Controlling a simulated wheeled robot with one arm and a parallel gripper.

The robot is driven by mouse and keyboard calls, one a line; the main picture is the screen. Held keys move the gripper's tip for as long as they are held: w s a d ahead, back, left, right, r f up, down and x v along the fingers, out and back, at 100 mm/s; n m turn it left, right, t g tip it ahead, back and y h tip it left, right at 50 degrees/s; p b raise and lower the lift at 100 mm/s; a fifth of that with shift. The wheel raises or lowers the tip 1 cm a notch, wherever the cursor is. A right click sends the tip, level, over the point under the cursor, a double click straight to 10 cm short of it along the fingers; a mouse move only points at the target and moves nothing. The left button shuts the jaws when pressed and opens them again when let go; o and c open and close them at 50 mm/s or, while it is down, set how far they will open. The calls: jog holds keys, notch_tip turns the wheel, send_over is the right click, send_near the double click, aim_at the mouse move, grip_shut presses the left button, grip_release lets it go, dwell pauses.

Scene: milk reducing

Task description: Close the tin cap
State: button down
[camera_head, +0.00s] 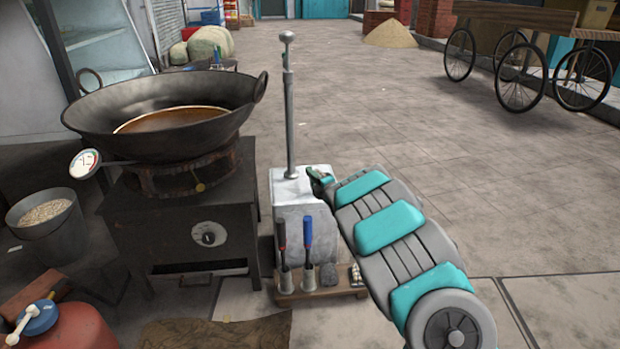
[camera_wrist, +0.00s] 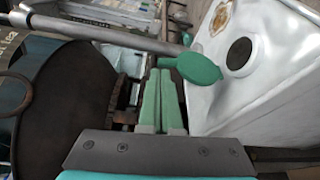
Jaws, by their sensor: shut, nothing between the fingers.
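The white metal tin (camera_head: 302,222) stands on the floor just right of the stove. In the wrist view, the tin's top (camera_wrist: 270,70) fills the right side, with a dark round opening in it. The green cap (camera_wrist: 200,67) is off the opening, tilted beside it on its left. My gripper (camera_wrist: 167,76) is shut and empty, its green fingertips close to the cap's left end; I cannot tell whether they touch. In the head view my gripper (camera_head: 320,181) is over the tin's top, and the opening and cap are hard to make out.
A grey pole (camera_head: 289,110) rises at the tin's top and crosses the wrist view above the cap. A large pan (camera_head: 90,125) sits on the stove (camera_head: 180,235) at left. A low wooden rack (camera_head: 318,291) with tools stands before the tin.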

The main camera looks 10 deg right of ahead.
jog(key=d+m, duration=0.1)
jog(key=d+m+t, duration=0.1)
jog(key=m, duration=0.1)
jog(key=shift+d+f, duration=0.15)
jog(key=shift+d, duration=0.2)
jog(key=d+m, duration=0.1)
jog(key=m, duration=0.1)
jog(key=d+f+m+t, duration=0.1)
jog(key=m, duration=0.1)
jog(key=shift+d, duration=0.1)
jog(key=m, duration=0.1)
jog(key=d+f+m+t+p, duration=0.1)
jog(key=m, duration=0.1)
jog(key=shift+d, duration=0.25)
jog(key=f+m, duration=0.1)
jog(key=m, duration=0.1)
jog(key=d+m+t+h, duration=0.1)
jog(key=m, duration=0.1)
jog(key=f+m+h, duration=0.1)
jog(key=m, duration=0.1)
jog(key=shift+d+f+t+p, duration=0.3)
jog(key=shift+d, duration=0.05)
jog(key=shift+s+d+f, duration=0.1)
jog(key=shift+d+f, duration=0.1)
jog(key=shift+f, duration=0.05)
jog(key=shift+d+f, duration=0.1)
jog(key=shift+f, duration=0.6)
jog(key=shift+f+b, duration=0.1)
jog(key=shift+b, duration=0.2)
